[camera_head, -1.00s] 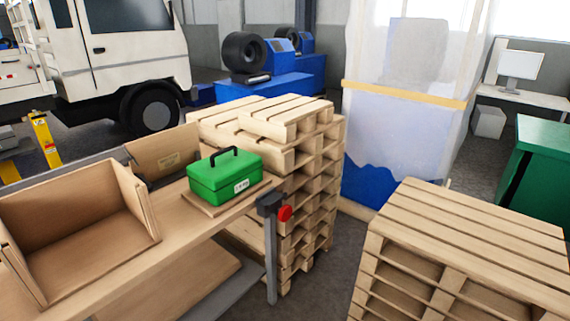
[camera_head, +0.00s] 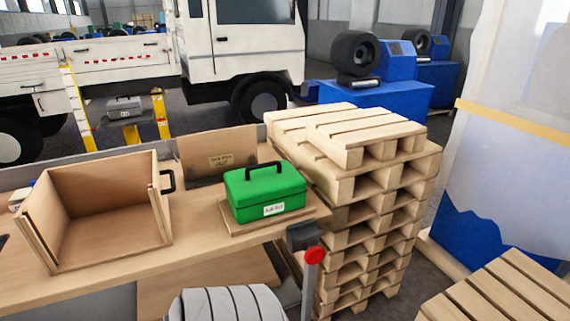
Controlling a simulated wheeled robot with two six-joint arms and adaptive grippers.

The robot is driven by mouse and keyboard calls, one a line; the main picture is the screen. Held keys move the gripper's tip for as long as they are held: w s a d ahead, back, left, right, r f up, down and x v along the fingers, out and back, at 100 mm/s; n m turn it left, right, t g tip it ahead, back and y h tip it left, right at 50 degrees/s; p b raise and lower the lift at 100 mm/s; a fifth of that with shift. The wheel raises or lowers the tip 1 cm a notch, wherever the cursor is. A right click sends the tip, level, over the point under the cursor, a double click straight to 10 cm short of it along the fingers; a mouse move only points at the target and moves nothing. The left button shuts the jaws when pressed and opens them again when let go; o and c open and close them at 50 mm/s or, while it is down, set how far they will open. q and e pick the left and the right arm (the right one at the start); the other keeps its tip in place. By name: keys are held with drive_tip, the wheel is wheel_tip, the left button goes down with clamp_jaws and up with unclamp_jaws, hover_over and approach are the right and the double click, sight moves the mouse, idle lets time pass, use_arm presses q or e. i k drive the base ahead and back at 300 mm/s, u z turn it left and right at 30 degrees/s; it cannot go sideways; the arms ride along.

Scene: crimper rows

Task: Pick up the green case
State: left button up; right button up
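The green case (camera_head: 265,193) stands upright on a thin wooden board (camera_head: 236,229) at the right end of the workbench. It has a black carrying handle on top and a white label on its front. Nothing is touching the case from above. Neither of my grippers shows in the head view.
An open wooden box (camera_head: 108,213) stands left of the case on the workbench (camera_head: 190,240). A grey post with a red knob (camera_head: 315,255) rises at the bench's front right corner. Stacked pallets (camera_head: 375,190) stand close behind and right. A grey ribbed object (camera_head: 225,304) shows at the bottom edge.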

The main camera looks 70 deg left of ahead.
sight(254, 192)
drive_tip(key=u, duration=0.45)
drive_tip(key=i, duration=0.8)
drive_tip(key=u, duration=0.8)
